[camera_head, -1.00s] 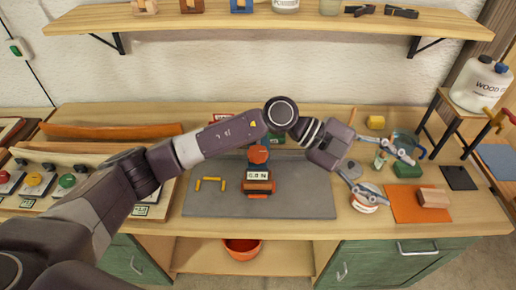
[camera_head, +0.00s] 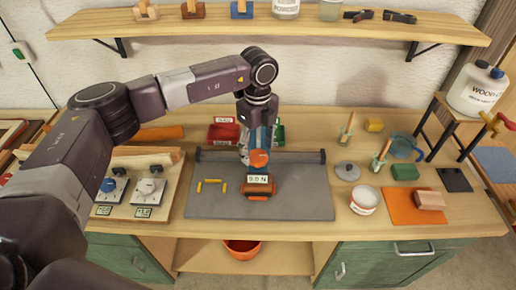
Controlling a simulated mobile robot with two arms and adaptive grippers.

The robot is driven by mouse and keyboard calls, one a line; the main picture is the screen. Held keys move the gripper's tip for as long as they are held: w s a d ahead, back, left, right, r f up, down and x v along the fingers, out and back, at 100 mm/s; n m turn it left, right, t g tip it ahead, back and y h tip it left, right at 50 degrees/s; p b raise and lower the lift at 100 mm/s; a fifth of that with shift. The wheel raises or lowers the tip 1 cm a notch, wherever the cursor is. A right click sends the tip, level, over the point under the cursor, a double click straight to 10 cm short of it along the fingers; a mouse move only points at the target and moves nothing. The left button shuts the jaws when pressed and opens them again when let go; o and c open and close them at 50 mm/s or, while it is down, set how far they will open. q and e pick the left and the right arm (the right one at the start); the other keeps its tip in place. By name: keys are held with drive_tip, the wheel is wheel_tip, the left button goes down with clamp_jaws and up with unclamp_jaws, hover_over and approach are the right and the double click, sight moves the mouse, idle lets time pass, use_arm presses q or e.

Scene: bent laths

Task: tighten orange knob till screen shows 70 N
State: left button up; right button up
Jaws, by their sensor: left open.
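The orange knob (camera_head: 259,159) stands upright at the middle of the grey mat (camera_head: 215,207). Just in front of it is a small screen (camera_head: 258,180) that appears to read 0.0 N, on an orange-brown block (camera_head: 259,192). My left gripper (camera_head: 256,154) points down at the knob from above and behind, its fingers spread and close around it. I cannot tell whether they touch the knob. My right gripper is not in view.
Two small yellow pieces (camera_head: 211,184) lie left of the screen. A red bin (camera_head: 223,131) stands behind. To the right are a white tub (camera_head: 364,200), a grey lid (camera_head: 347,171) and an orange sheet (camera_head: 405,212). Dials (camera_head: 148,189) stand at left. The mat's right side is clear.

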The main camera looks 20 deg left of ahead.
use_arm(q)
drive_tip(key=shift+f, duration=1)
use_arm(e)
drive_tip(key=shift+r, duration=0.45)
use_arm(q)
drive_tip(key=shift+c, duration=0.5)
drive_tip(key=c, duration=1.1)
drive_tip(key=shift+o, duration=0.2)
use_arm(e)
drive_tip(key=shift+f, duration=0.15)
